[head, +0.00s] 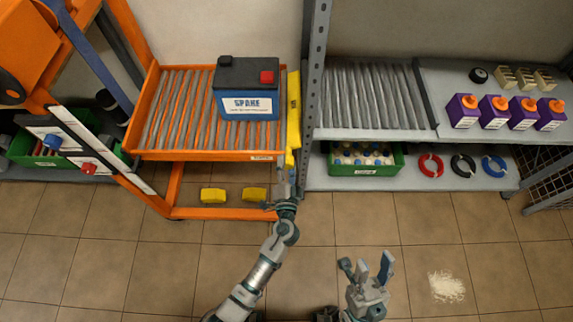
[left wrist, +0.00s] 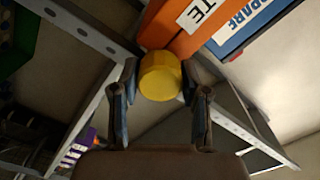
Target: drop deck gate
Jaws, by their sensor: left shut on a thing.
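The yellow deck gate (head: 293,112) runs along the right edge of the orange roller deck (head: 210,156), beside the grey rack post. My left gripper (head: 289,178) is at its near end. In the left wrist view, my left gripper (left wrist: 160,88) is shut on a round yellow end of the gate (left wrist: 160,75). My right gripper (head: 368,264) is open and empty over the floor, apart from everything.
The grey rack (head: 316,90) stands right of the deck, with rollers and purple bottles (head: 495,110). A green bin (head: 390,168) and coloured rings (head: 462,164) lie on its lower shelf. Yellow blocks (head: 213,195) sit under the deck. White powder (head: 446,286) lies on the floor.

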